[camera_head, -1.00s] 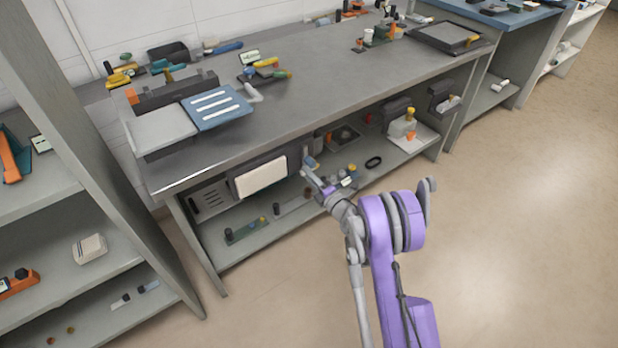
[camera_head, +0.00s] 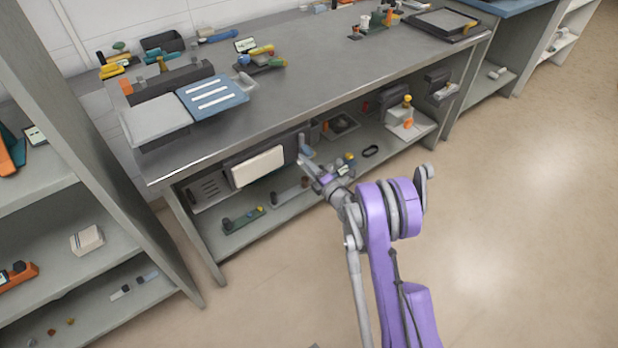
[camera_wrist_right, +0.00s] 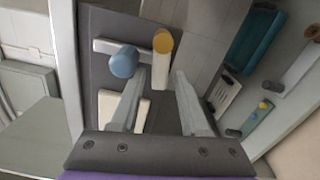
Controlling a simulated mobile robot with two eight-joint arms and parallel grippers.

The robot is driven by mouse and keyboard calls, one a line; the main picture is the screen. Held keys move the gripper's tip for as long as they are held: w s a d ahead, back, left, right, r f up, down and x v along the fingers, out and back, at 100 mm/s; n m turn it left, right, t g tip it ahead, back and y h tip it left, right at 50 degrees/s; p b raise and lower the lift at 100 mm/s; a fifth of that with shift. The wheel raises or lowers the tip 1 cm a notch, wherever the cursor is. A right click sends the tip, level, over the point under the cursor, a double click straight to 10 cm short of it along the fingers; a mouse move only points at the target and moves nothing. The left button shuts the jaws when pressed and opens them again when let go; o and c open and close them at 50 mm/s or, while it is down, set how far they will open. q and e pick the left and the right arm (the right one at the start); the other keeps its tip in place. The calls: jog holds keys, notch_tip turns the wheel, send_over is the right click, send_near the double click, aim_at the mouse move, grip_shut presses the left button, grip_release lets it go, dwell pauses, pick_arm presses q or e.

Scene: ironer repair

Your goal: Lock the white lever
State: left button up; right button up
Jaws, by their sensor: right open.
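In the right wrist view, a white bar with a yellow round end (camera_wrist_right: 162,42) stands out from a dark grey panel (camera_wrist_right: 100,22). A second white bar (camera_wrist_right: 104,45) lies across the panel beside a blue round knob (camera_wrist_right: 123,62). I cannot tell for sure which is the white lever. My right gripper (camera_wrist_right: 160,75) is open, its fingertips close to the yellow-ended bar, with no visible grip on it. In the head view my right gripper (camera_head: 304,164) is at the front of the under-bench shelf, close to a small blue part (camera_head: 305,147). My left gripper is out of view.
A cream panel (camera_head: 258,167) hangs under the grey workbench (camera_head: 310,85), left of my gripper. The lower shelf (camera_head: 262,232) holds several small parts. A white unit (camera_head: 400,114) stands further right. The floor (camera_head: 520,200) on the right is clear.

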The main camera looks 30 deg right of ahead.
jog(key=s+d+f+n+p, duration=0.25)
jog(key=s+n, duration=0.35)
jog(key=s, duration=0.5)
notch_tip(320, 180, up, 10)
jog(key=w+a+m+g+h+b, duration=0.1)
jog(key=w+m+h+b, duration=0.3)
jog(key=m, duration=0.6)
jog(key=s+a+f+m+g+b, duration=0.1)
jog(key=s+a+m+g, duration=0.4)
jog(key=s, duration=0.5)
jog(key=s+a+f+m+g+b, duration=0.1)
jog(key=s+a+f+m+g, duration=0.1)
jog(key=s+a+m+g, duration=0.3)
jog(key=s+a+m, duration=0.4)
jog(key=s+a, duration=0.1)
jog(key=s, duration=0.1)
jog(key=shift+f+y, duration=0.15)
jog(key=shift+y, duration=0.15)
